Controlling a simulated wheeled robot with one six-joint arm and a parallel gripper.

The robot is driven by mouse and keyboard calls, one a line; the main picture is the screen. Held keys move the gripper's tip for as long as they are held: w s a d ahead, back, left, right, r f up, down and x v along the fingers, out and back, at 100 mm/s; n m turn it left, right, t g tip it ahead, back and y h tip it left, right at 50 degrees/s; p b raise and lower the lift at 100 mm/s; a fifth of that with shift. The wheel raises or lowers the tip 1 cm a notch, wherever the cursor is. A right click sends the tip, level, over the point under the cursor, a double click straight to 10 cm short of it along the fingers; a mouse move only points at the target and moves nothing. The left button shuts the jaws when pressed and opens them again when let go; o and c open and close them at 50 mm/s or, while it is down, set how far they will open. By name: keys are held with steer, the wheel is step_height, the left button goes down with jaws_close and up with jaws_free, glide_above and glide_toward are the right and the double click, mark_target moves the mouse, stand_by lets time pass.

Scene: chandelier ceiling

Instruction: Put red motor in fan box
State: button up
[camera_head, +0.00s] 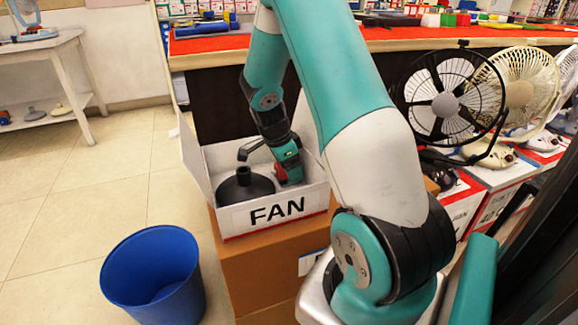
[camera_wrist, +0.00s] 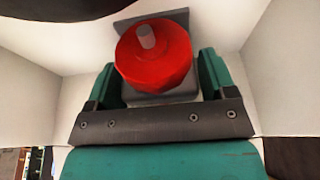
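The fan box (camera_head: 233,222) is a white open carton labelled FAN, standing on a brown cardboard box. My gripper (camera_head: 289,178) reaches down inside it at the right side. The red motor (camera_head: 279,173) is at my gripper, below the box rim. In the wrist view the red motor (camera_wrist: 160,60) has a grey shaft stub and a grey bracket (camera_wrist: 180,98).
A black round fan base (camera_head: 245,187) with a stem lies in the box's left part. A blue bin (camera_head: 152,275) stands on the floor at front left. A red-topped counter (camera_head: 212,45) runs behind. Assembled fans (camera_head: 447,105) stand on boxes at right.

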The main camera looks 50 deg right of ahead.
steer(key=shift+o, duration=0.9)
steer(key=shift+r, duration=0.15)
steer(key=p+v, duration=0.4)
steer(key=v, duration=0.8)
steer(key=shift+p, duration=0.3)
steer(key=shift+a, duration=0.1)
